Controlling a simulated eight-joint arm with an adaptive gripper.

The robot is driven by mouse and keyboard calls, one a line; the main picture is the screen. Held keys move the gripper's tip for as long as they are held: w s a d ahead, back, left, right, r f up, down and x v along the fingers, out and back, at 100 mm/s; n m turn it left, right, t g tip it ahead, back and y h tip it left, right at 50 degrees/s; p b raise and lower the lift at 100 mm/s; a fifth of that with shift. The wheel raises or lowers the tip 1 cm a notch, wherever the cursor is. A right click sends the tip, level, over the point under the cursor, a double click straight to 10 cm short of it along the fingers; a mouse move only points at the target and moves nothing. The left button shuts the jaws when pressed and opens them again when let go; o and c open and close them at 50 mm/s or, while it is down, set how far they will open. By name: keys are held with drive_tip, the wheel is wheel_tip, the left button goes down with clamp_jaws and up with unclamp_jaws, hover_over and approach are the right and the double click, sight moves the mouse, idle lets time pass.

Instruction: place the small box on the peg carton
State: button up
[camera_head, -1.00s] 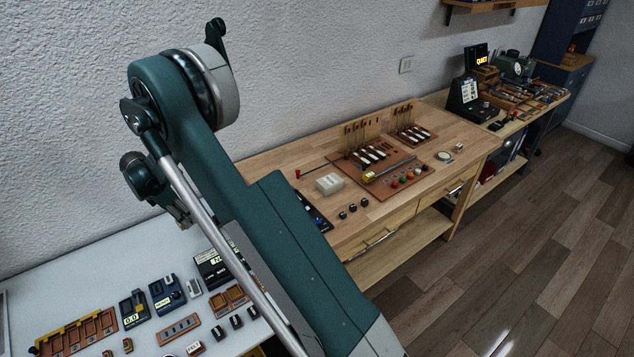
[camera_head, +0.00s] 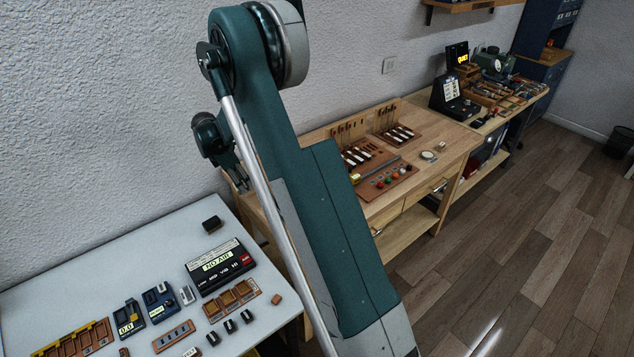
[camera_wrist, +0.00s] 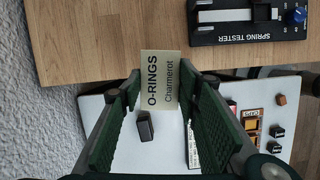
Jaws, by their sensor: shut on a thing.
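A small cream box (camera_wrist: 160,80) labelled "O-RINGS Charmerot" is held between the fingers of my gripper (camera_wrist: 166,92) in the wrist view. The fingers are shut on its sides, and its labelled face shows. In the head view my gripper (camera_head: 243,186) is near the wall, over the gap between the white table and the wooden bench. The box cannot be made out there. No peg carton can be identified; part of the wooden bench is hidden behind my arm.
The white table (camera_head: 110,255) carries a dark block (camera_head: 211,224), a "NO AIR" unit (camera_head: 220,265) and wooden trays. The wooden bench (camera_head: 440,150) holds key assemblies. A spring tester (camera_wrist: 247,30) lies on wood in the wrist view. White table surface around the dark block is clear.

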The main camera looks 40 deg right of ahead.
drive_tip(key=s+d+r+m+p, duration=0.1)
drive_tip(key=s+d, duration=0.3)
drive_tip(key=d, duration=0.4)
drive_tip(key=s+d+r+m+p, duration=0.1)
drive_tip(key=s+d+r, duration=0.3)
drive_tip(key=d, duration=0.5)
drive_tip(key=s+d+r+m+p, duration=0.1)
drive_tip(key=s+d+r+p, duration=0.1)
drive_tip(key=s+d, duration=0.3)
drive_tip(key=d+r, duration=0.1)
drive_tip(key=d, duration=0.3)
drive_tip(key=shift+s+d+r+g, duration=0.15)
drive_tip(key=shift+s+g, duration=0.05)
drive_tip(key=shift+g, duration=0.2)
drive_tip(key=shift+f, duration=3.15)
drive_tip(key=shift+f, duration=0.15)
drive_tip(key=shift+f, duration=1.7)
drive_tip(key=shift+f, duration=0.15)
